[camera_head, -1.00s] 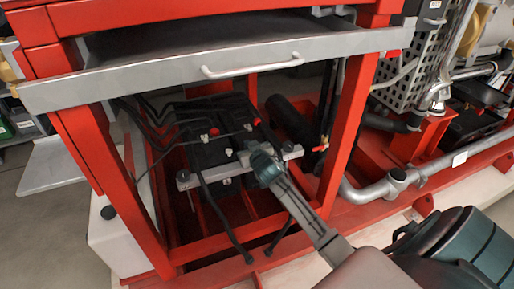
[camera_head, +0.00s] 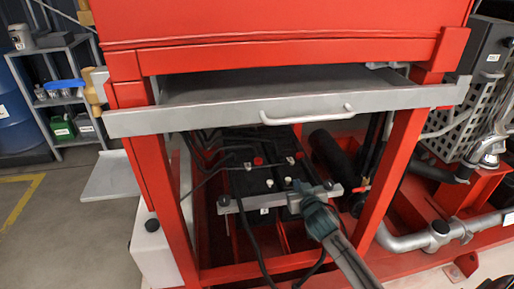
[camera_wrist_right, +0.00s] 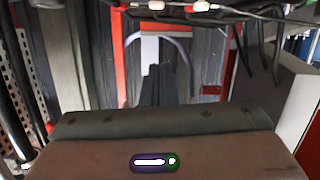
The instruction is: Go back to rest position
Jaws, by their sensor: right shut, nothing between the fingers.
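My right gripper (camera_head: 312,206) comes in from the lower right in the head view, inside the red frame. It is in front of the batteries and overlaps the right part of the grey clamp bar (camera_head: 256,203); I cannot tell whether it touches the bar. In the right wrist view its dark fingers (camera_wrist_right: 156,85) are together with nothing between them. My left gripper is in neither view.
Black batteries (camera_head: 245,172) with cables sit under a grey drawer (camera_head: 215,118) with a handle. Red frame posts (camera_head: 393,180) stand either side. A grey pipe (camera_head: 410,240) runs at right. Shelving (camera_head: 62,95) and open floor (camera_head: 60,235) are at left.

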